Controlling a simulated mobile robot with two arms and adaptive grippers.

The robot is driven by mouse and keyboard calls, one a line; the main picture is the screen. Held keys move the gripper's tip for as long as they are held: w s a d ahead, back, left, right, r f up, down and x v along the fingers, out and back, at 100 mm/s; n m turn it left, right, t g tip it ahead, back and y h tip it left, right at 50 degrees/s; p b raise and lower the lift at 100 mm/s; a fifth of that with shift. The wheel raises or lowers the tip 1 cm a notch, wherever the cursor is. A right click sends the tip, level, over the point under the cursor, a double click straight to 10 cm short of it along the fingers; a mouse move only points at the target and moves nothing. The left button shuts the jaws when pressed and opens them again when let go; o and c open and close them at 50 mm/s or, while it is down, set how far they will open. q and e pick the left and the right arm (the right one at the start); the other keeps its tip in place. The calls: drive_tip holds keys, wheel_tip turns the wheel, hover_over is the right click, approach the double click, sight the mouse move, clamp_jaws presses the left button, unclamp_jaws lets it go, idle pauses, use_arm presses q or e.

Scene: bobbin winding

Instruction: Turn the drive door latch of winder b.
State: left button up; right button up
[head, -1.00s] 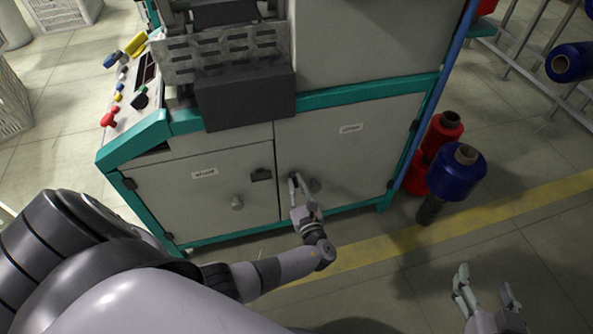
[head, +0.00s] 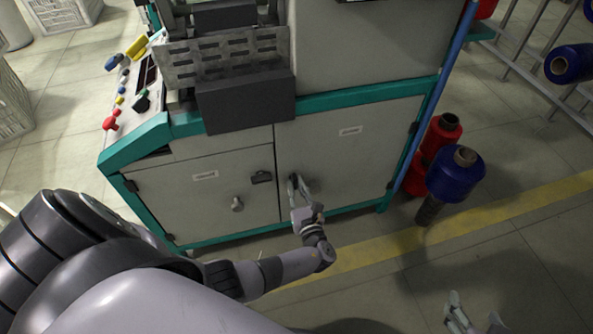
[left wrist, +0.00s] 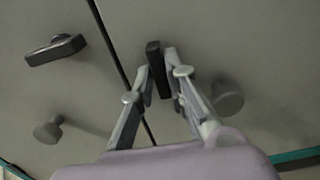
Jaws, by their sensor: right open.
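The winder (head: 345,77) has a grey left door (head: 165,200) and a grey right door (head: 365,160); their small labels are too blurred to read. My left gripper (head: 295,182) is at the right door, near its left edge. In the left wrist view its fingers (left wrist: 159,75) are closed on both sides of a dark latch (left wrist: 154,58), which stands nearly upright. In the head view the gripper hides this latch. A round knob (left wrist: 227,97) is just right of the fingers. My right gripper (head: 472,308) is open and empty, low at the right, partly cut off.
The left door has its own black latch (head: 261,177), lying nearly level, and a knob (head: 237,203). Red spools (head: 442,132) and a blue spool (head: 457,172) stand right of the winder. A blue pole (head: 437,90) runs along its right corner. Floor in front is clear.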

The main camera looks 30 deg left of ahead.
use_arm(q)
drive_tip(key=o, duration=0.3)
drive_tip(key=v, duration=1.2)
drive_tip(key=shift+s, duration=0.1)
idle(0.3)
